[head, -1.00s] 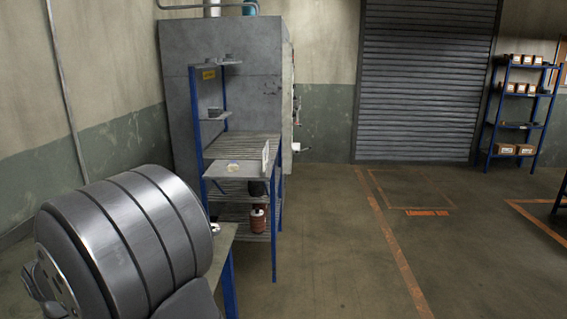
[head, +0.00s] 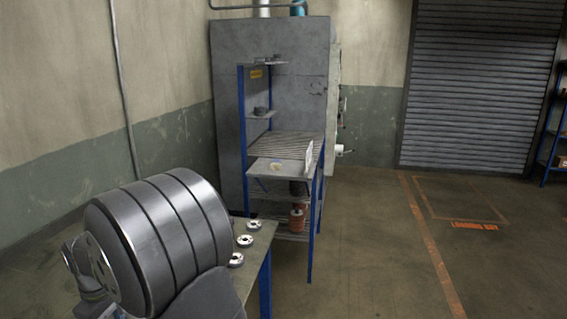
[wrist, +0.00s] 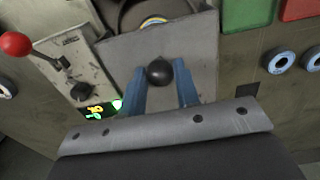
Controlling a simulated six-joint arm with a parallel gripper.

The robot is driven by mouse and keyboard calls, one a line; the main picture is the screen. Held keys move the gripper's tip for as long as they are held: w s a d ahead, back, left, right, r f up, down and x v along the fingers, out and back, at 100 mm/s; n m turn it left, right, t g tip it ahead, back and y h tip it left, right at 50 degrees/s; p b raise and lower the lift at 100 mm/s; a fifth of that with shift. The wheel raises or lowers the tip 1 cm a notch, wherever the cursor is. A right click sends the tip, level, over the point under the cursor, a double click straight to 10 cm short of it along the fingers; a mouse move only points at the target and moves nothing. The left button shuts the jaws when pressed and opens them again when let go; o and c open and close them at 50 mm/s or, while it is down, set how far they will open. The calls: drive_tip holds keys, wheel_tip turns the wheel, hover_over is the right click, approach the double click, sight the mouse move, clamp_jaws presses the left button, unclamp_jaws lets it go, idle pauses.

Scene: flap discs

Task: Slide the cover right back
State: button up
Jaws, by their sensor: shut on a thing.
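In the wrist view, the cover (wrist: 190,48) is a flat grey plate with a round black knob (wrist: 159,73) on it. My gripper (wrist: 160,76) has its two blue fingers on either side of the knob and is shut on it. Above the plate, a dark round opening (wrist: 130,18) shows in part, with a rainbow-coloured ring (wrist: 154,21) at the cover's upper edge. The lower part of the cover is hidden behind my gripper's body. The cover and gripper are not visible in the head view.
In the wrist view, a red ball-ended lever (wrist: 15,43) stands left, near a small lit display (wrist: 97,110). Green (wrist: 246,14) and red (wrist: 299,9) trays and white-ringed discs (wrist: 282,62) lie right. In the head view, a blue-legged rack (head: 312,215) stands beyond the bench; floor right is clear.

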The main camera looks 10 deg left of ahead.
drive_tip(key=shift+a, duration=4.75)
drive_tip(key=o, duration=0.8)
drive_tip(key=shift+d, duration=0.1)
drive_tip(key=shift+c, duration=0.2)
wheel_tip(320, 180, up, 8)
drive_tip(key=shift+f, duration=0.1)
wheel_tip(320, 180, down, 7)
drive_tip(key=shift+f, duration=0.2)
drive_tip(key=shift+d+f, duration=0.15)
drive_tip(key=shift+f, duration=0.1)
drive_tip(key=shift+d, duration=0.7)
